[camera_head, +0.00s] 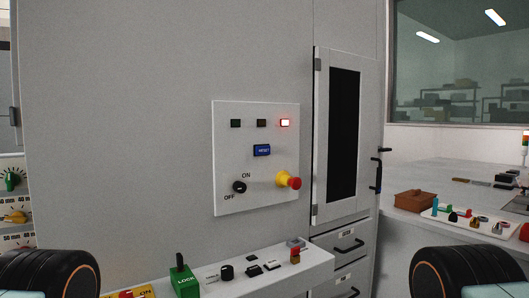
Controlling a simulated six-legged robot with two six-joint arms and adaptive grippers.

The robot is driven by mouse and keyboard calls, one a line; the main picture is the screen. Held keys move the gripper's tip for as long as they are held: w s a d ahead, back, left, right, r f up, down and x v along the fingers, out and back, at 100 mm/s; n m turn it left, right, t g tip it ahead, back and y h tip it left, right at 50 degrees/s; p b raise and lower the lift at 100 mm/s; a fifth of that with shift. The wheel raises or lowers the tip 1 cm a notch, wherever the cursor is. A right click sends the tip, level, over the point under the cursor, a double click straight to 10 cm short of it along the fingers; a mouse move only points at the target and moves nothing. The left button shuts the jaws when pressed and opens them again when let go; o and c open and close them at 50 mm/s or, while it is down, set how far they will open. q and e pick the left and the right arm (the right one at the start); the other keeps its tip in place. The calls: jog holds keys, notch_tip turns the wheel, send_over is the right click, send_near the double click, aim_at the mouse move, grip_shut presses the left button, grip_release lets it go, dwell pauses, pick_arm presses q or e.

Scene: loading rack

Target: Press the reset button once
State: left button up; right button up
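The blue reset button (262,150), labelled RESET, is on a white control panel (230,170) fixed to a large grey cabinet wall. Nothing touches the button and it is fully visible. Above it are two dark indicators and one lit, reddish-white indicator (285,122) at the right. Below it are a black ON/OFF knob (240,187) and a red emergency-stop knob (294,183) on a yellow base. Parts of my own arms show at the bottom left and bottom right corners. Neither gripper shows.
A sloped console (215,287) with a green LOCK switch (184,281) and several small controls juts out below the panel. A grey door (322,150) with a dark window stands right of it. A table with a brown box (414,201) is at the right. The space before the panel looks clear.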

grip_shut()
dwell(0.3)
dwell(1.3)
